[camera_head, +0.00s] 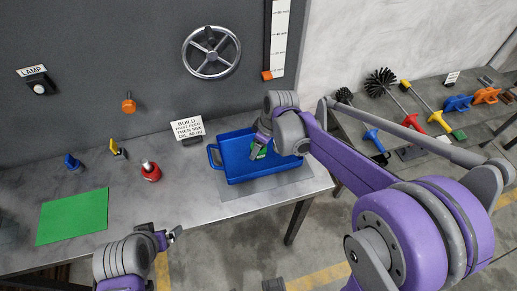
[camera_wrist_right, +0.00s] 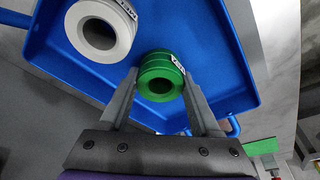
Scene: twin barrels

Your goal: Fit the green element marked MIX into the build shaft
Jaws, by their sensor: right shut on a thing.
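The green ring-shaped element (camera_wrist_right: 160,84) sits between the fingers of my right gripper (camera_wrist_right: 158,92), over the blue tray. It has a hollow centre and a small white label, too angled to read surely. In the head view only a bit of the green element (camera_head: 261,152) shows below my right gripper (camera_head: 258,150), which is shut on it. My left gripper (camera_head: 171,237) is empty at the front of the bench, its fingertips apart. I cannot pick out the build shaft in either view.
The blue tray (camera_head: 216,158) also holds a white ring (camera_wrist_right: 99,27) beside the green one. A sign (camera_head: 187,128) stands behind it. A green mat (camera_head: 73,216), a red-based item (camera_head: 151,172) and small blue and yellow items stand left. Brushes lie on the right table.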

